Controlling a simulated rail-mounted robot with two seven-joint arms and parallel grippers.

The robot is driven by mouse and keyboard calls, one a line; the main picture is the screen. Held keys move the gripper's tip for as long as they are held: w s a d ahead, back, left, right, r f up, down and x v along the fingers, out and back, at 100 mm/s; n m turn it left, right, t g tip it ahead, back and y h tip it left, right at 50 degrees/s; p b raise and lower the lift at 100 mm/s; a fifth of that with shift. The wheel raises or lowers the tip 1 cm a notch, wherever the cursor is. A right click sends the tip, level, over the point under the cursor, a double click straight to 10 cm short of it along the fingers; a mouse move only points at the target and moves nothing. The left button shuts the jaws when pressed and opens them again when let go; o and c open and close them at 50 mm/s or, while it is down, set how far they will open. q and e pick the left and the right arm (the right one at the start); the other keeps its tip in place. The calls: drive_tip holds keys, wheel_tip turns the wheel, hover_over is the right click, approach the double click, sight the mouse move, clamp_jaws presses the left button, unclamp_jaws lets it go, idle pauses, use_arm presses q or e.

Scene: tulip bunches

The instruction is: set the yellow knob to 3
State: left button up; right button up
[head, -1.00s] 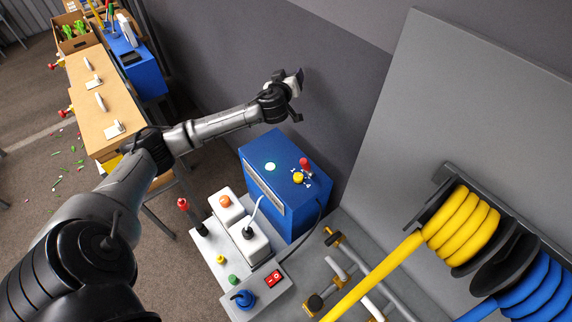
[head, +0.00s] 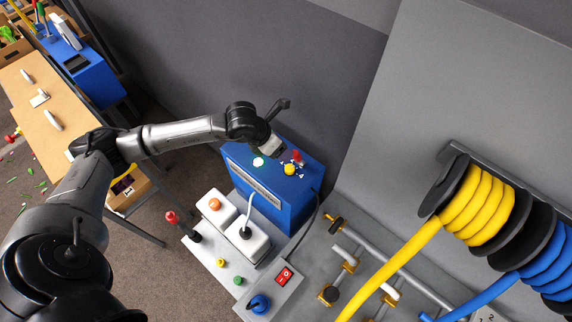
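The yellow knob (head: 290,169) sits on top of the blue box (head: 270,199), with small white marks around it. A red knob (head: 297,155) stands just behind it, and a pale lit green disc (head: 258,162) lies to its left on the same top. My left gripper (head: 274,150) hangs over the back of the blue box, pointing down, a little above and left of the yellow knob and apparently apart from it. Its fingers are too small and hidden to tell open or shut. The number the knob points to is not readable. My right gripper is out of view.
In front stands a grey panel with an orange button (head: 215,204), a red-topped lever (head: 171,217), a red switch (head: 285,276) and a blue knob (head: 259,304). Yellow hose (head: 480,205) and blue hose reels are at right. A wooden table (head: 45,115) stands at left.

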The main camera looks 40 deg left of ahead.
sight(289, 168)
use_arm(q)
drive_tip(key=w+f+m, duration=0.1)
drive_tip(key=f, duration=0.3)
drive_tip(key=w+f+m+g+p, duration=0.1)
drive_tip(key=f, duration=0.4)
drive_tip(key=w+d+f+m+y, duration=0.1)
drive_tip(key=f, duration=0.4)
drive_tip(key=shift+p, duration=0.3)
drive_tip(key=shift+r+g, duration=0.1)
drive_tip(key=shift+g, duration=0.2)
drive_tip(key=shift+c, duration=0.4)
drive_tip(key=c, duration=0.8)
drive_tip(key=shift+f+m+b, duration=0.2)
drive_tip(key=shift+m+b, duration=0.3)
drive_tip(key=shift+b, duration=0.25)
drive_tip(key=shift+c, duration=0.2)
drive_tip(key=shift+r+m, duration=0.15)
drive_tip(key=shift+m, duration=0.15)
